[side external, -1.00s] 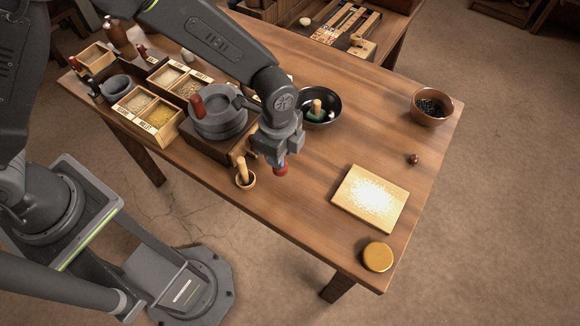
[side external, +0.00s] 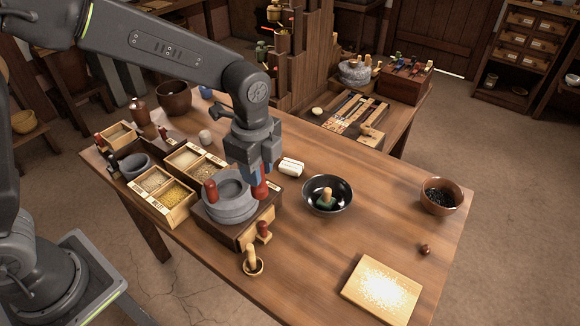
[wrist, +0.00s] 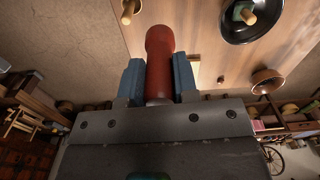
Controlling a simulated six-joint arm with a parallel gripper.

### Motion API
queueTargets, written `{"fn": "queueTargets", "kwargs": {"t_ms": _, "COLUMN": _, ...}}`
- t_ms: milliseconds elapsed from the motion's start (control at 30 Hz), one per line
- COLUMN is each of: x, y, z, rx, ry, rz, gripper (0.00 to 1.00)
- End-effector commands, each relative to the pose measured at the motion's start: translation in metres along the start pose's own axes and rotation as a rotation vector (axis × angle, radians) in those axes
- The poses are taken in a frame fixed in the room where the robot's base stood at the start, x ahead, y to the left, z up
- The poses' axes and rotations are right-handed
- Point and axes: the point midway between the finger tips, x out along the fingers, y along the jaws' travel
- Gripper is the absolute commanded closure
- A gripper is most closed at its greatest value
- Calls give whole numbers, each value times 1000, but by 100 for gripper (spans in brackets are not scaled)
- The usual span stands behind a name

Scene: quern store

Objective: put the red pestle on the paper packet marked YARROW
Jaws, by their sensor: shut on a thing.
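My gripper (side external: 258,172) is shut on the red pestle (side external: 260,188). In the side view it hangs over the right side of the grey quern and hides part of it. In the wrist view the red pestle (wrist: 160,50) stands between the two blue finger pads (wrist: 158,80). A small white packet (side external: 291,167) lies on the table behind and to the right of my gripper. It bears dark marking too small to read.
The grey quern (side external: 222,208) with a red handle (side external: 210,190) stands on a dark wooden base. A black bowl (side external: 345,203) holding a green-headed pestle (side external: 327,198) is right of it. Grain boxes (side external: 165,206) are at left. The table's right middle is mostly clear.

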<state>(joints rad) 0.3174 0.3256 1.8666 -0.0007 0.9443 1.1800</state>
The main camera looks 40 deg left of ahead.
Motion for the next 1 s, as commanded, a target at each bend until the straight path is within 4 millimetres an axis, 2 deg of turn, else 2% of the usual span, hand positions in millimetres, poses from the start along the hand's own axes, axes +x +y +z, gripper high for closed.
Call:
{"fn": "queueTargets", "kwargs": {"t_ms": 267, "x": 0, "y": -59, "z": 25, "rx": 39, "ry": -2, "rz": 4, "gripper": 95}}
{"fn": "queueTargets", "kwargs": {"t_ms": 367, "x": -1, "y": -86, "z": 40, "rx": 61, "ry": -2, "rz": 4, "gripper": 95}}
{"fn": "queueTargets", "kwargs": {"t_ms": 467, "x": -1, "y": -118, "z": 62, "rx": 89, "ry": -2, "rz": 4, "gripper": 95}}
{"fn": "queueTargets", "kwargs": {"t_ms": 600, "x": 1, "y": -164, "z": 106, "rx": 136, "ry": -2, "rz": 5, "gripper": 95}}
{"fn": "queueTargets", "kwargs": {"t_ms": 700, "x": 2, "y": -187, "z": 136, "rx": 168, "ry": -2, "rz": 6, "gripper": 95}}
{"fn": "queueTargets", "kwargs": {"t_ms": 800, "x": 3, "y": -203, "z": 160, "rx": 193, "ry": -2, "rz": 6, "gripper": 95}}
{"fn": "queueTargets", "kwargs": {"t_ms": 1000, "x": 6, "y": -221, "z": 197, "rx": 227, "ry": -2, "rz": 4, "gripper": 95}}
